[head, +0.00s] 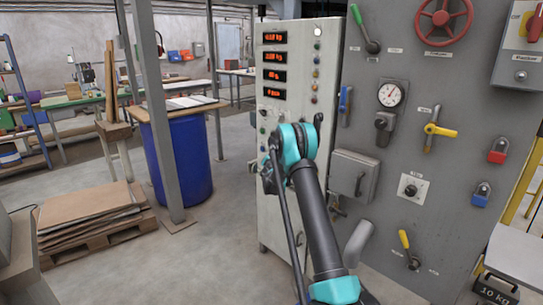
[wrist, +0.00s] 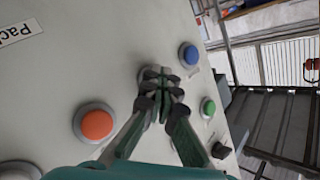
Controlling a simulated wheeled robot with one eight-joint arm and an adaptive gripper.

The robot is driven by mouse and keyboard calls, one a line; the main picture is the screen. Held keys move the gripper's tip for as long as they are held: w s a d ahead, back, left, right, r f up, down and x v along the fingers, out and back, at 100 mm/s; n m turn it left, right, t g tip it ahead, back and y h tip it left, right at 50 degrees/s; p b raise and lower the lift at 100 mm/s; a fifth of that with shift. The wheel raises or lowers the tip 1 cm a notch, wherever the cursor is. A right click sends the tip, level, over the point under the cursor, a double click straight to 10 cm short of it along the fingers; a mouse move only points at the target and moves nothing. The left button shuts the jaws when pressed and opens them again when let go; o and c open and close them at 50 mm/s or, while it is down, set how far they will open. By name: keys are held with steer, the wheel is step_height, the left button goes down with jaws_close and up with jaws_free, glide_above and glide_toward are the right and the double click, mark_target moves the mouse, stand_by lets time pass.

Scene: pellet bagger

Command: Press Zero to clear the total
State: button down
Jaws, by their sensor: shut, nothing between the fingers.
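In the wrist view my gripper (wrist: 165,88) is shut and empty, its fingertips over a pale panel face. An orange button (wrist: 96,124) is at lower left, a blue button (wrist: 188,54) at upper right and a green button (wrist: 208,106) at right.
A grey control panel (head: 420,75) with levers, a gauge (head: 390,95), a red handwheel (head: 444,18) and padlocks stands right of the cabinet. A blue drum (head: 180,160) and a pallet of flat sheets (head: 90,215) are at left. Open floor (head: 205,250) lies between.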

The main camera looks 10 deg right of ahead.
steer(key=shift+s+a, duration=0.3)
steer(key=s+a, duration=0.3)
steer(key=a, duration=0.2)
steer(key=shift+s, duration=0.25)
stand_by(0.4)
steer(key=shift+r, duration=0.1)
stand_by(0.4)
steer(key=s+d+r+n+g+h, duration=0.1)
steer(key=s+d+r+g, duration=0.15)
steer(key=s, duration=0.65)
steer(key=s+d+r+n+g, duration=0.1)
steer(key=s+d+r+g, duration=0.2)
steer(key=s, duration=0.6)
steer(key=s+d+r+g+h, duration=0.1)
steer(key=s+d+r, duration=0.1)
steer(key=s+d, duration=0.5)
steer(key=s+a+f+n+g+y, duration=0.1)
steer(key=s+a+f+n, duration=0.1)
steer(key=s, duration=1.2)
steer(key=s+a+f+n+g+y, duration=0.2)
steer(key=s+f, duration=0.2)
steer(key=s, duration=1)
steer(key=s+a+f+n+g+y, duration=0.1)
steer(key=s+a+f+n+g, duration=0.1)
steer(key=s, duration=1.2)
steer(key=shift+a+f+n+y, duration=0.3)
steer(key=shift+a+f+n, duration=0.3)
steer(key=shift+f, duration=0.25)
